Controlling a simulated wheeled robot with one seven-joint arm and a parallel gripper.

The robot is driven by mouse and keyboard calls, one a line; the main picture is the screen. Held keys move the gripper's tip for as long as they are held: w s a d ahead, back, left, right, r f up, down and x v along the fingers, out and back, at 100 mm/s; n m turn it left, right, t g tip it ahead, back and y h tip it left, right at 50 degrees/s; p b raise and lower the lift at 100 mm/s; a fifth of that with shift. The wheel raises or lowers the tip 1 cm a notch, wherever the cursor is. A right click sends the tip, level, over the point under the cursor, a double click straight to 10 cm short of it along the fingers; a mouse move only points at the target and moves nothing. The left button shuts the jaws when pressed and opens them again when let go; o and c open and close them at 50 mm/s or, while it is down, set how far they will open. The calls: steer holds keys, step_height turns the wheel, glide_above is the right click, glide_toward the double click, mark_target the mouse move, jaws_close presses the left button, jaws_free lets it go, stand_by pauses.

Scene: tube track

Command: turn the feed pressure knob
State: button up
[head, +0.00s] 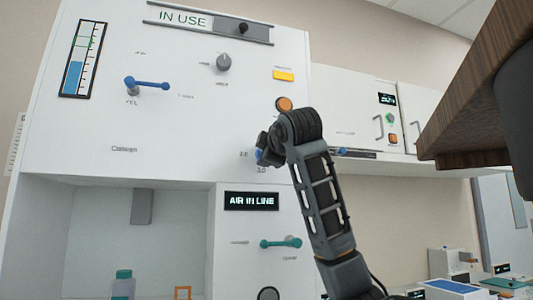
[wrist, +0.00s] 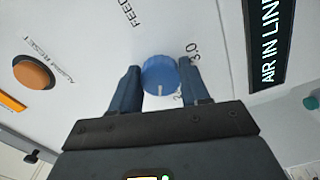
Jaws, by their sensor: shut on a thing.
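The feed pressure knob is a round blue knob (wrist: 160,76) on a white panel, with a white pointer line on its lower face in the wrist view. The letters "FEED" and a "3.0" scale mark are printed beside it. My gripper (wrist: 160,68) has one finger on each side of the knob and is shut on it. In the head view my gripper (head: 266,150) is against the lower right of the white cabinet front (head: 200,140). My wrist hides most of the knob there, and only a bit of blue shows.
An orange button (head: 284,103) sits just above my gripper. A lit "AIR IN LINE" display (head: 251,201) and a green lever (head: 281,243) are below. A blue lever (head: 147,84) and a grey knob (head: 223,62) are higher up. A brown wooden edge (head: 480,85) juts in at right.

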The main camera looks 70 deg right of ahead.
steer(key=m+p, duration=0.1)
steer(key=m, duration=0.3)
steer(key=m+p, duration=0.1)
steer(key=m, duration=0.3)
steer(key=m+p, duration=0.1)
steer(key=m, duration=0.3)
steer(key=shift+f, duration=0.3)
steer(key=shift+m, duration=0.3)
steer(key=shift+a, duration=0.1)
steer(key=o, duration=1.1)
steer(key=shift+r, duration=0.1)
steer(key=shift+c, duration=0.2)
steer(key=v, duration=0.7)
steer(key=shift+s+a+b, duration=0.15)
steer(key=shift+a+b, duration=0.2)
steer(key=shift+b, duration=0.05)
